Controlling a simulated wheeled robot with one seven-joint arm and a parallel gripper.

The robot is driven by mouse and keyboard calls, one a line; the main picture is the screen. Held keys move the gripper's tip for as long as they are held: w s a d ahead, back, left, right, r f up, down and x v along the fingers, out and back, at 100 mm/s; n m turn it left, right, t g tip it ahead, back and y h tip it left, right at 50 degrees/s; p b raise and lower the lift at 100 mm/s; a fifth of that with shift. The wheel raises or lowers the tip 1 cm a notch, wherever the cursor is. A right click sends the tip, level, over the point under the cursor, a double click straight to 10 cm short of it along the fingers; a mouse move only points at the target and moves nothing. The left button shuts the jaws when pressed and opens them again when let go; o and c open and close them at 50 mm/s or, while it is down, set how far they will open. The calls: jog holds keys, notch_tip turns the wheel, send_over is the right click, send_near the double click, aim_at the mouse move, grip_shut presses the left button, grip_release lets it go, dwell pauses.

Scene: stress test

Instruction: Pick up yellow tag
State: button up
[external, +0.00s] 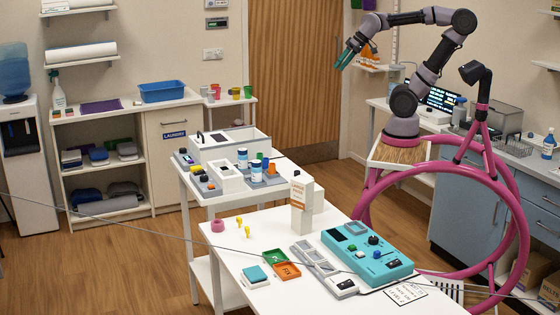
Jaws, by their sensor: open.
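Two small yellow pieces lie near the left edge of the white table (215,252): one yellow piece (239,220) a little behind, another yellow piece (247,232) just in front. Either could be the yellow tag; they are too small to tell. My gripper (345,59), with teal fingers, is raised high at the upper right, well above and far from them. It is open, with nothing seen between the fingers.
A pink roll (217,225) sits beside the yellow pieces. Green and orange trays (287,271), a teal box (256,275), a white upright box (301,204) and a teal console (366,253) are nearby.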

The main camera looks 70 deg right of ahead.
jog(key=w+a+f+n+g, duration=0.1)
jog(key=w+a+f+n, duration=0.15)
jog(key=w+a, duration=0.65)
jog(key=w+a+f+n+g, duration=0.1)
jog(key=w+a+f+n, duration=0.15)
jog(key=w+a, duration=0.65)
jog(key=n+g+y, duration=0.1)
jog(key=n+g, duration=0.1)
jog(key=n, duration=0.8)
send_over(239, 218)
jog(key=d, duration=0.3)
jog(key=f, duration=3.9)
jog(key=shift+s, duration=0.4)
jog(key=shift+y, duration=0.3)
jog(key=shift+s+a+x, duration=0.15)
jog(key=shift+x, duration=1.45)
jog(key=shift+s+a+x, duration=0.15)
jog(key=shift+x, duration=1.45)
